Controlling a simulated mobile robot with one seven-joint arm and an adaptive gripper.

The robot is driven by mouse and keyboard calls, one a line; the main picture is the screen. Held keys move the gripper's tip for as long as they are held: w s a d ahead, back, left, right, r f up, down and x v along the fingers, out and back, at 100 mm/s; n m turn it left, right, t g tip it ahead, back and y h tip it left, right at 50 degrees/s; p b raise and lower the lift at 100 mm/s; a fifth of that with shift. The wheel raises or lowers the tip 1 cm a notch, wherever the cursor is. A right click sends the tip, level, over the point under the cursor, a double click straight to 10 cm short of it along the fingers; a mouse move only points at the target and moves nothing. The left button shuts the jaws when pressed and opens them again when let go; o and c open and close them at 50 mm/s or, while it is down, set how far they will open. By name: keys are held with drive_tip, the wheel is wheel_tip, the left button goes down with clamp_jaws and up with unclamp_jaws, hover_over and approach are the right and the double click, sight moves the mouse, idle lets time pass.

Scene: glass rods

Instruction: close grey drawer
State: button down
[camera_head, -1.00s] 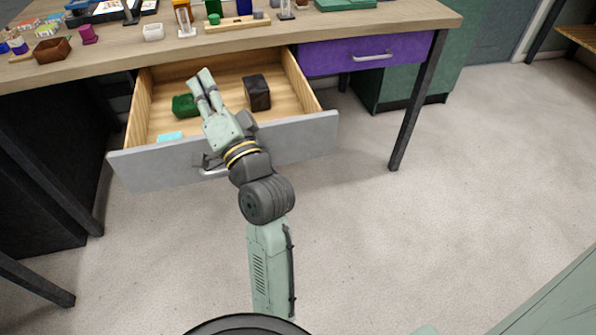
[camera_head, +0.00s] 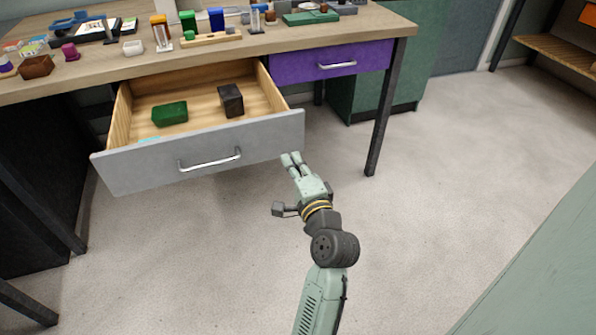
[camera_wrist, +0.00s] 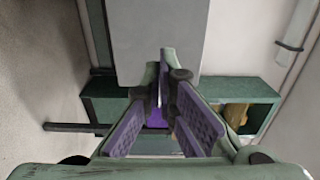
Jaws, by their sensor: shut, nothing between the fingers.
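The grey drawer (camera_head: 130,172) stands pulled open under the desk, with a silver bar handle (camera_head: 210,160) on its front. Inside the drawer lie a green block (camera_head: 169,113), a dark block (camera_head: 231,100) and a light blue item (camera_head: 149,139), mostly hidden behind the drawer front. My gripper (camera_head: 291,158) is shut and empty, just in front of the lower right end of the drawer front. I cannot tell whether it touches the drawer. In the wrist view, a grey panel (camera_wrist: 158,35) lies ahead of my gripper fingers (camera_wrist: 165,115).
A closed purple drawer (camera_head: 330,62) is right of the grey one. The wooden desk top (camera_head: 120,62) holds many small objects. A dark desk leg (camera_head: 385,115) stands at the right. The pale floor (camera_head: 440,180) in front is clear.

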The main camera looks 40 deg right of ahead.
sight(279, 137)
drive_tip(key=p+x, duration=0.1)
drive_tip(key=x, duration=0.6)
drive_tip(key=shift+w, duration=0.1)
